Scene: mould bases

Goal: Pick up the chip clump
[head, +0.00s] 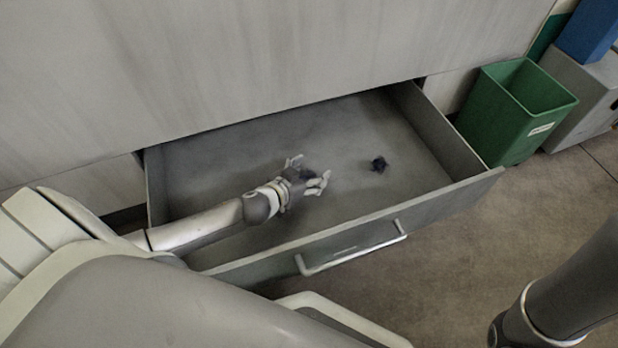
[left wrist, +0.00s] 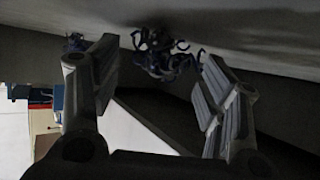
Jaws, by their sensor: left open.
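A dark bluish clump of curly chips (left wrist: 160,55) lies on the drawer floor between the fingers of my open left gripper in the left wrist view, with no clear contact on either side. In the head view my left gripper (head: 309,172) is low inside the drawer, and a dark patch of this clump (head: 307,173) shows between its fingers, partly hidden. A second dark clump (head: 378,163) lies on the drawer floor to the right of the gripper. A small dark clump also shows farther off at the left of the left wrist view (left wrist: 75,42). My right gripper is out of view.
The grey drawer (head: 446,142) is pulled out from a large grey cabinet front (head: 250,60), with a handle (head: 350,250) on its front wall. A green bin (head: 505,115) stands right of the drawer, beside a grey box with a blue container (head: 590,30) on it.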

